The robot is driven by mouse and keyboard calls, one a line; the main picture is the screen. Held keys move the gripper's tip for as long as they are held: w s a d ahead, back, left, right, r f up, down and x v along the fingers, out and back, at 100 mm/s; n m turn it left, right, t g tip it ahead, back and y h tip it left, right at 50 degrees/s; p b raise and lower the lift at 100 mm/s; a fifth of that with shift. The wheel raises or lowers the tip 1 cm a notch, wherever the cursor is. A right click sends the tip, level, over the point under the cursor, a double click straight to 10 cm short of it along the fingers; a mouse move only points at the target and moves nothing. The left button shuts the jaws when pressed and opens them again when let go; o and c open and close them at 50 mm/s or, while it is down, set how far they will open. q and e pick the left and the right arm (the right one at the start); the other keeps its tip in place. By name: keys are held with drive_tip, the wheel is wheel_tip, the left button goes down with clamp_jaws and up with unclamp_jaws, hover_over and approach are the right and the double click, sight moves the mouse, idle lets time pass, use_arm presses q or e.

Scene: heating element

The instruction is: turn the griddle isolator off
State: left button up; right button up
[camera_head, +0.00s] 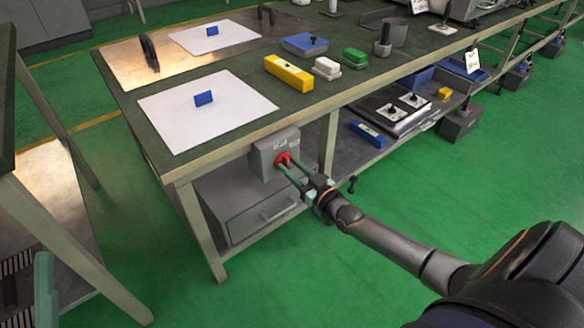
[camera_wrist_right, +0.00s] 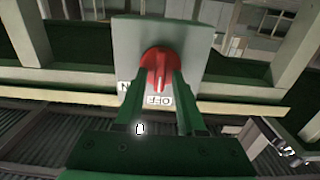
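The isolator is a grey box (camera_head: 266,158) on the front edge of the workbench, with a red rotary knob (camera_head: 283,159) on its face. In the right wrist view the knob (camera_wrist_right: 155,72) has its handle standing nearly vertical in the picture, lower end toward the OFF label (camera_wrist_right: 158,100). Another label, partly hidden, lies to the left. My right gripper (camera_wrist_right: 162,80) has its green fingers on both sides of the handle and looks closed on it. A green finger, apparently my left gripper's (camera_head: 45,288), shows at the lower left; its opening cannot be seen.
The workbench (camera_head: 330,95) carries white sheets with blue blocks, a yellow block (camera_head: 289,73) and other small parts. A grey drawer unit (camera_head: 252,205) stands below the isolator. A bench leg (camera_head: 205,235) is left of it. Green floor is clear in front.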

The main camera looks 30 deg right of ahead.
clamp_jaws()
